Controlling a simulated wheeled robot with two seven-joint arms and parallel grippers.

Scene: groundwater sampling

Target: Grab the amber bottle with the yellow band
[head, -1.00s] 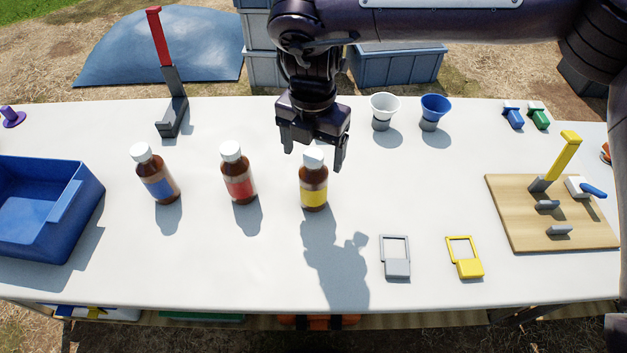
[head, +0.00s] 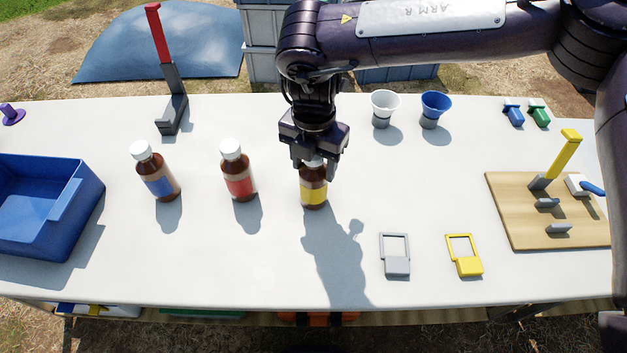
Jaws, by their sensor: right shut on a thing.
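The amber bottle with the yellow band (head: 313,193) stands upright on the white table, right of two other amber bottles. My right gripper (head: 315,162) is over it from above, shut on its top; the fingers cover most of the white cap. The bottle's base appears to rest on the table. The amber bottle with the red band (head: 239,184) stands to its left, and the amber bottle with the blue band (head: 159,184) stands further left. My left gripper is not in view.
A blue bin (head: 62,215) stands at the left edge. A white cup (head: 384,108) and a blue cup (head: 434,109) stand behind right. A grey tag (head: 397,265) and a yellow tag (head: 468,266) lie front right. A wooden board (head: 515,222) with a yellow lever lies at right.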

